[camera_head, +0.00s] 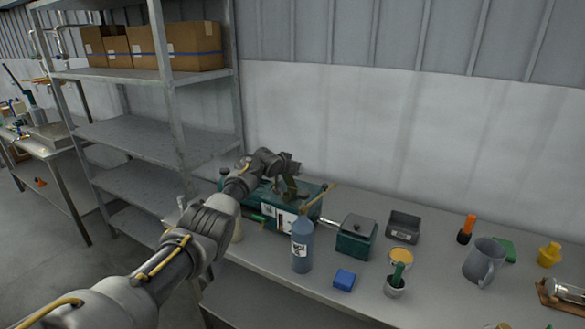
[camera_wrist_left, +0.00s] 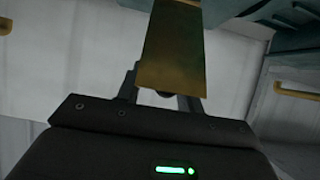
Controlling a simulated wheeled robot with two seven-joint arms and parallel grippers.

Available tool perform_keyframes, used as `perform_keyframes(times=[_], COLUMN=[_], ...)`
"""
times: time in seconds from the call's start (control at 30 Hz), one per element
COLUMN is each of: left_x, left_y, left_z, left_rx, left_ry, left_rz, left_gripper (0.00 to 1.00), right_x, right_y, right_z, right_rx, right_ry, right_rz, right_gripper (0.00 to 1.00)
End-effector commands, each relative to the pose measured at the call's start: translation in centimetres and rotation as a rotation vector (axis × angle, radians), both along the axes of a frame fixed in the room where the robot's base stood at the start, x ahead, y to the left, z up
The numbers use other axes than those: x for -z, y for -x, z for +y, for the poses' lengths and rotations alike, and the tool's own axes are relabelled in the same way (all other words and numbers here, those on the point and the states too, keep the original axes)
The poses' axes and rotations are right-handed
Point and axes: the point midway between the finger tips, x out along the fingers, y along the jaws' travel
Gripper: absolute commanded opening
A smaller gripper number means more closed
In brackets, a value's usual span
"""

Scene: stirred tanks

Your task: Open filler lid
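A dark green tank unit (camera_head: 282,218) with a white label stands on the bench against the wall. My left gripper (camera_head: 290,181) is over its top, with an upright olive-brass piece at its fingers. In the left wrist view a flat brass-coloured plate (camera_wrist_left: 178,48) reaches down to my left gripper (camera_wrist_left: 165,92) and covers part of the fingers. Whether the fingers are closed on it, and whether this plate is the filler lid, I cannot tell. A thin yellow-brown lever (camera_head: 320,198) sticks up at the unit's right end. My right gripper is not in view.
A blue-grey bottle (camera_head: 302,247) stands close in front of the unit. To the right are a small green box (camera_head: 356,237), a grey tray (camera_head: 403,227), a blue block (camera_head: 344,279) and a grey mug (camera_head: 485,261). A metal shelf (camera_head: 155,140) rises at the left.

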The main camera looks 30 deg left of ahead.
Motion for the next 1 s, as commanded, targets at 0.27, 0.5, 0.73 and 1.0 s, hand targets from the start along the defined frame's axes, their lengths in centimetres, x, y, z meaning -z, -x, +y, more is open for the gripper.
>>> perform_keyframes(times=[0.27, 0.5, 0.73, 1.0], left_x=[-0.1, -0.7, -2.0, -4.0], left_y=[0.1, 1.0, 3.5, 7.1], left_z=[0.3, 0.2, 0.2, 0.2], left_rx=[-0.003, 0.000, 0.001, -0.002], left_ry=[-0.001, 0.002, 0.000, -0.002], left_rz=[-0.001, -0.003, -0.004, -0.003], left_gripper=[0.38, 0.38, 0.38, 0.38], right_x=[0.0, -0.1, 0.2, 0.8], right_y=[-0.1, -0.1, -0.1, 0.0], right_z=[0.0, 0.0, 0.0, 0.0], right_rx=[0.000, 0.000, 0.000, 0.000], right_ry=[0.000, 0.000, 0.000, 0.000], right_rz=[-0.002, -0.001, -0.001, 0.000], right_gripper=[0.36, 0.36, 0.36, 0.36])
